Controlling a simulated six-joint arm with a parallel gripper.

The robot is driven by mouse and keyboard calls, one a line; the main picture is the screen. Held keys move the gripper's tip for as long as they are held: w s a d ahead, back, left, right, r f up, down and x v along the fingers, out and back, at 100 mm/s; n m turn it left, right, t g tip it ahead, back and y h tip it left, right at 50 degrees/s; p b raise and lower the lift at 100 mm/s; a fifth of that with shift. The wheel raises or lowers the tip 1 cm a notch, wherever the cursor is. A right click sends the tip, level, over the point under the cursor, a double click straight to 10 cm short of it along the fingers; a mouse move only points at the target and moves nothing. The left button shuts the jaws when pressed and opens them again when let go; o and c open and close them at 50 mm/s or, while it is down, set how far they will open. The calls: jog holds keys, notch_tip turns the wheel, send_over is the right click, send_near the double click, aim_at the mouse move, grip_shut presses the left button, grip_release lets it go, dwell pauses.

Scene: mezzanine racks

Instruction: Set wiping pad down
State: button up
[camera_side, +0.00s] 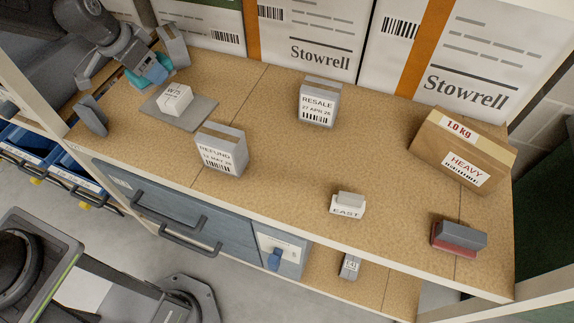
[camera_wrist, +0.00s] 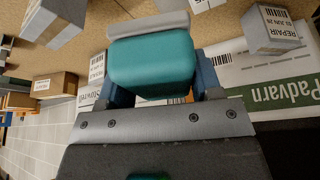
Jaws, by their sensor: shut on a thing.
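The wiping pad is a teal block with a light grey strip along one side; in the wrist view the pad (camera_wrist: 152,68) fills the space between my blue fingers. In the side view the teal pad (camera_side: 135,80) shows at the upper left, partly hidden behind my gripper (camera_side: 155,72). My gripper is shut on it, low over the far left end of the wooden shelf (camera_side: 270,160). I cannot tell whether the pad touches the shelf.
A grey plate (camera_side: 200,112) with a white W75 block (camera_side: 174,98) lies close by. Grey blocks stand behind (camera_side: 173,45) and in front (camera_side: 92,115) of my gripper. REFUND (camera_side: 222,150) and RESALE (camera_side: 319,102) boxes stand further right.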

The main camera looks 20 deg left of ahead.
jog(key=d+m+h, duration=0.1)
jog(key=d+m, duration=0.3)
jog(key=d, duration=0.4)
jog(key=m+g+h, duration=0.2)
jog(key=m+g, duration=0.2)
jog(key=m, duration=0.6)
send_over(292, 169)
jog(key=a, duration=0.1)
notch_tip(292, 169, down, 14)
jog(key=shift+a+f, duration=0.1)
jog(key=shift+f, duration=1.95)
jog(key=shift+f, duration=0.15)
jog(key=o, duration=0.9)
